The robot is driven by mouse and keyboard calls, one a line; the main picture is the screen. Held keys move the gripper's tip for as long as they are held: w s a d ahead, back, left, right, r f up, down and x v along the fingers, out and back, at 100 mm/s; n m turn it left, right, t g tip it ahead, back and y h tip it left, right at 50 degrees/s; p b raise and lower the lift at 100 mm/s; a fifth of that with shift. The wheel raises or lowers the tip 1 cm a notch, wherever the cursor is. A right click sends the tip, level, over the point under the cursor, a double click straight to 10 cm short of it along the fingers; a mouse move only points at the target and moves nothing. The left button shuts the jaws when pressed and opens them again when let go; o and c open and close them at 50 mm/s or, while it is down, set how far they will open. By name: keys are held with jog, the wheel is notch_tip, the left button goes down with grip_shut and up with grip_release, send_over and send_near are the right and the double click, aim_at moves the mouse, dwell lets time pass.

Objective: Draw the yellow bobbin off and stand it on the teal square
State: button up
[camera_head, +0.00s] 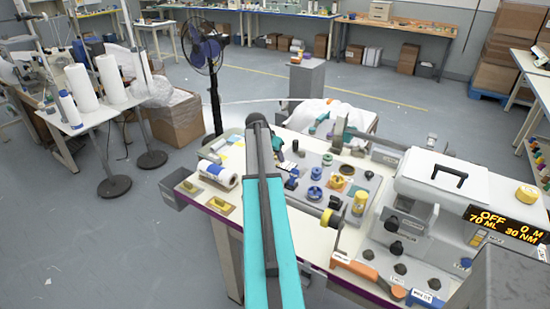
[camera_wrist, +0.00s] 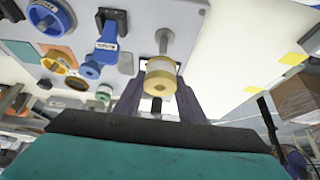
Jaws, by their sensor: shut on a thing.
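In the wrist view, the yellow bobbin (camera_wrist: 161,76) sits between the two dark fingers of my gripper (camera_wrist: 158,88), which is shut on it. A teal patch (camera_wrist: 18,50), likely the teal square, shows at the left on the grey board (camera_wrist: 140,18).
Blue parts (camera_wrist: 105,45), an orange square with a yellow ring (camera_wrist: 55,62) and a green-and-white spool (camera_wrist: 104,92) are on the board. In the head view, a white machine (camera_head: 440,180) stands to the right, with a paper roll (camera_head: 218,174) left of my arm.

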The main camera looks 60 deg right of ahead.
jog(key=shift+r+p, duration=0.4)
jog(key=shift+r, duration=0.8)
jog(key=w+a+r+n+t+b, duration=0.1)
jog(key=w+a+r+n, duration=0.15)
jog(key=w+a, duration=0.85)
jog(key=w+a+r+n+t, duration=0.1)
jog(key=w+a+r+n, duration=0.15)
jog(key=w+a, duration=0.8)
jog(key=w+a+r+n+t+y, duration=0.1)
jog(key=w+a+r+n, duration=0.15)
jog(key=a, duration=0.85)
jog(key=w+a+r+n+t, duration=0.15)
jog(key=w+a, duration=0.25)
jog(key=a, duration=0.7)
jog(key=s+a+r+n+t+y, duration=0.1)
jog(key=s+a+n+y, duration=0.1)
jog(key=a, duration=1.1)
jog(key=s+a+r+n+y+b, duration=0.1)
jog(key=s+a+n, duration=0.4)
jog(key=a, duration=0.8)
jog(key=shift+r+n+t+y, duration=0.35)
jog(key=shift+r+n+y, duration=0.25)
jog(key=shift+n+y, duration=0.45)
